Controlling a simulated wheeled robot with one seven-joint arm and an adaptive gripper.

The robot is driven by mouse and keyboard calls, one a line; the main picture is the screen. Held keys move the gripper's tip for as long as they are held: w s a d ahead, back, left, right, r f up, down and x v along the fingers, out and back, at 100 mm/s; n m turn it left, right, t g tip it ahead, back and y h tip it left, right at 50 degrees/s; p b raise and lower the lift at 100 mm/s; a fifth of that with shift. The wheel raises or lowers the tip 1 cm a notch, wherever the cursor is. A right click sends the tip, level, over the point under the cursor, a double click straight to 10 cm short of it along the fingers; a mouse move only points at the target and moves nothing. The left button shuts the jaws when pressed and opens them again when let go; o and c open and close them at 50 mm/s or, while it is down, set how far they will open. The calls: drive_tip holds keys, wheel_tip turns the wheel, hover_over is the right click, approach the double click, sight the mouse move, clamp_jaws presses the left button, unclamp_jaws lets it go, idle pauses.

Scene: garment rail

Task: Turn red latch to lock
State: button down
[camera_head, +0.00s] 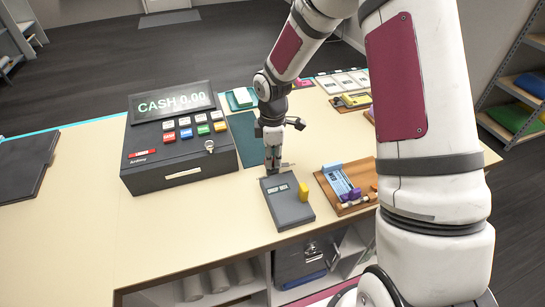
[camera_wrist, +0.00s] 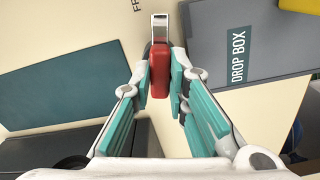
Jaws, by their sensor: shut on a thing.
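A red block-like piece with a silver metal end (camera_wrist: 160,70) sits between the fingertips of my gripper (camera_wrist: 160,78) in the wrist view; it looks like the red latch. My gripper is shut on it, one teal-padded finger on each side. In the head view my gripper (camera_head: 273,168) points down at the far edge of a grey box (camera_head: 290,212), and the red part is hidden there. A small bit of the metal end shows just right of the fingertips. I cannot tell whether the red piece is fixed to the counter or which way it is turned.
The grey box, marked DROP BOX (camera_wrist: 205,55) in the wrist view, is close beside my fingers. A dark teal mat (camera_head: 242,132) lies behind. A black cash register (camera_head: 178,140) stands left. A wooden tray (camera_head: 349,207) lies right. The counter (camera_head: 80,220) is clear front left.

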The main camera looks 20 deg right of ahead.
drive_tip(key=m, duration=0.3)
drive_tip(key=shift+m, duration=0.3)
drive_tip(key=m, duration=0.3)
drive_tip(key=shift+m, duration=0.3)
drive_tip(key=m, duration=0.3)
drive_tip(key=shift+m+b, duration=0.35)
drive_tip(key=shift+m, duration=2.15)
drive_tip(key=c, duration=1.6)
unclamp_jaws()
drive_tip(key=shift+o, duration=0.2)
